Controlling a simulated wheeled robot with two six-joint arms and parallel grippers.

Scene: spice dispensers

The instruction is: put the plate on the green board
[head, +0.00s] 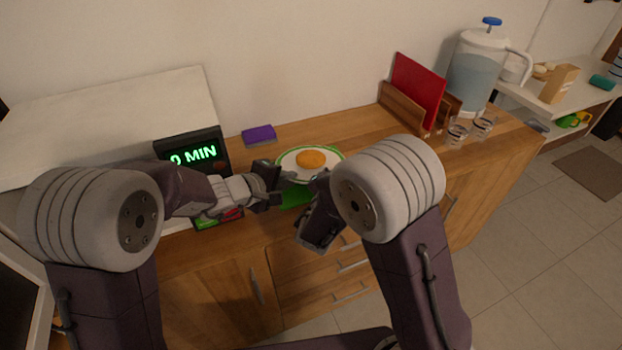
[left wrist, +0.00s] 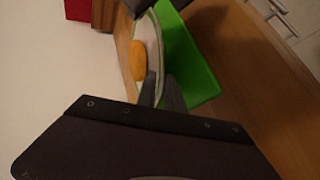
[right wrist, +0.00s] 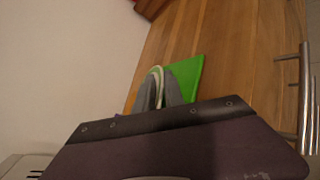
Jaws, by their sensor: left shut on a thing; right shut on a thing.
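The white plate (head: 290,158) with a green rim carries a round orange-yellow food piece (head: 311,159). My left gripper (head: 277,180) is shut on the plate's left edge, and its fingers show at the rim in the left wrist view (left wrist: 162,92). My right gripper (head: 318,187) is shut on the plate's near right edge; the right wrist view shows the rim between its fingers (right wrist: 158,92). The green board (head: 296,198) lies on the counter, partly hidden by the plate and grippers. The plate overlaps it in view; I cannot tell whether they touch.
A purple sponge (head: 259,134) lies behind. A wooden rack with a red board (head: 417,90), a water dispenser (head: 477,70) and two glasses (head: 457,133) stand to the right.

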